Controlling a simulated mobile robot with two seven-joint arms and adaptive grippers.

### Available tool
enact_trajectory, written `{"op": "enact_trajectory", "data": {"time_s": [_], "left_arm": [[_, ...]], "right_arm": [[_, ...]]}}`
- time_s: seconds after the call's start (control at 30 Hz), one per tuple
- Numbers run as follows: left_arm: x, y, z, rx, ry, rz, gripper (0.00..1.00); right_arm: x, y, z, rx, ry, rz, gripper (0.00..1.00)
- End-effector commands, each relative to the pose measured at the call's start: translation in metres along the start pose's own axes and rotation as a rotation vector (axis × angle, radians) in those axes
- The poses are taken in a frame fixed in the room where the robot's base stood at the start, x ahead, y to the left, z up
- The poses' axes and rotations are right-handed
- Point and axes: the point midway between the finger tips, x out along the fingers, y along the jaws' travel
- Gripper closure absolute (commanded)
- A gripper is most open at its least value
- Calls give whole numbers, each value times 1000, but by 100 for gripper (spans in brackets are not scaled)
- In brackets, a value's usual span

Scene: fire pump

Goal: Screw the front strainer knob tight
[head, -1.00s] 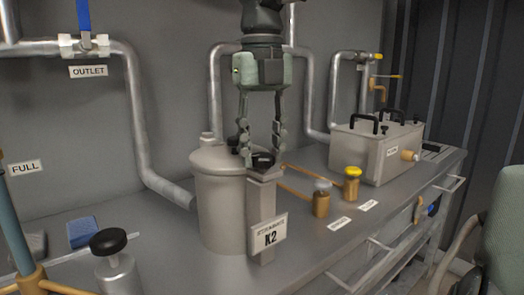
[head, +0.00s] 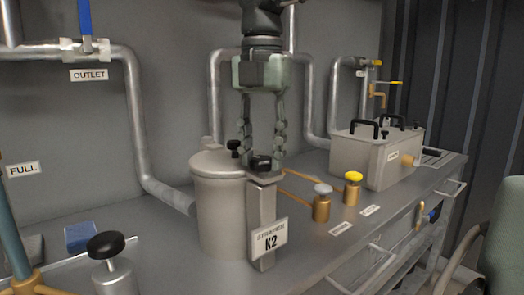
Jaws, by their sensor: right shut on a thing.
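The strainer is a grey canister (head: 220,210) labelled K2 on the bench, with a post (head: 260,205) at its front. The front strainer knob (head: 261,164) is black and sits on top of this post. A second black knob (head: 234,146) stands behind it on the lid. My right gripper (head: 262,161) points down from above, with its two fingers on either side of the front knob, shut on it. The fingertips partly cover the knob's sides. My left gripper is not in view.
A silver-topped valve (head: 322,190) and a yellow-topped valve (head: 353,178) stand right of the strainer. A grey box (head: 372,156) with black handles is farther right. A black-topped cylinder (head: 108,246) stands front left. Pipes (head: 134,105) run along the back wall.

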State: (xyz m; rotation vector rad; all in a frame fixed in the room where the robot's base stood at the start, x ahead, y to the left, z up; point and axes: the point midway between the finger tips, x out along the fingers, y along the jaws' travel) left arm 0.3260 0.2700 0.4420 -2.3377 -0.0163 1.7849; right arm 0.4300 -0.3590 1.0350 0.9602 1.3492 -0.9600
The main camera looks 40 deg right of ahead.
Motion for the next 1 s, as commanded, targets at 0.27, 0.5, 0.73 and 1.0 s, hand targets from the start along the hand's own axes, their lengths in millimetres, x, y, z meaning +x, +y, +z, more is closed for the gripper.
{"op": "enact_trajectory", "data": {"time_s": [0.27, 0.5, 0.73, 1.0], "left_arm": [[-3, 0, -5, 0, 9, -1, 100], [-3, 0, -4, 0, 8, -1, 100], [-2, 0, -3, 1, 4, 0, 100], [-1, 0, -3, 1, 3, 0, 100]], "right_arm": [[-1, 0, 0, 86, -2, 2, 92], [-1, 0, 0, 103, -2, 2, 92], [-1, 0, 0, 102, -2, 2, 92], [-1, 0, 0, 101, -2, 1, 42]]}}
